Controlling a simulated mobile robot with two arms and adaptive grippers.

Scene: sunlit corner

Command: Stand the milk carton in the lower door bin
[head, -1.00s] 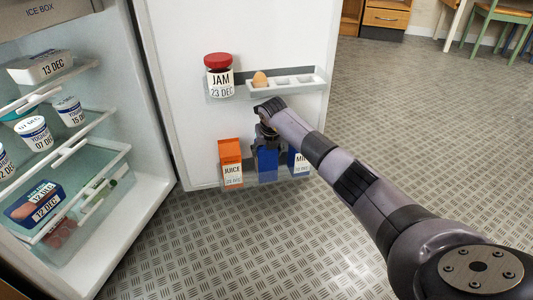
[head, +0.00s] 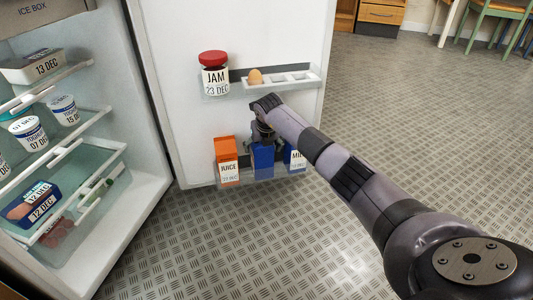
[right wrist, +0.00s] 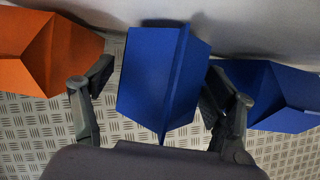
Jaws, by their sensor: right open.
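My right gripper (head: 262,134) is above the lower door bin (head: 244,174) of the open fridge. It is open, with one finger on each side of a blue carton (head: 263,160). The right wrist view shows this carton (right wrist: 160,75) between the open fingers (right wrist: 158,90), its ridged top toward me. It stands upright in the bin; its label is hidden. A second blue carton (head: 297,160), its label beginning "MI", stands to its right. An orange juice carton (head: 227,160) stands to its left. My left gripper is out of view.
The upper door shelf holds a jam jar (head: 214,75) and an egg tray (head: 290,80) with one egg (head: 255,76), close above my right wrist. Fridge shelves at left hold yogurts (head: 28,132) and packs. The floor (head: 230,245) in front is clear.

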